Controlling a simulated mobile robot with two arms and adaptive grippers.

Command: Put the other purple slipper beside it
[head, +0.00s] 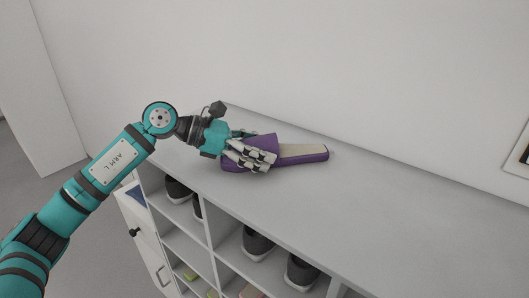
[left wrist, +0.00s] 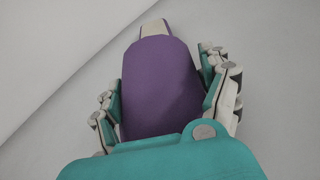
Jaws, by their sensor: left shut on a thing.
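A purple slipper (head: 305,156) with a pale insole lies on the light grey top of a shoe cabinet (head: 350,210), its open heel end pointing right. My left gripper (head: 258,152) is shut on its closed toe part, one finger on each side. In the left wrist view the purple toe (left wrist: 160,90) fills the space between the fingers of my left gripper (left wrist: 165,95), with the pale insole beyond. I cannot tell whether the slipper is lifted off the top. Only one purple slipper shows. My right gripper is not in view.
The cabinet top is clear to the right of the slipper. A white wall (head: 350,70) runs along its back edge. A picture frame (head: 519,155) hangs at the right edge.

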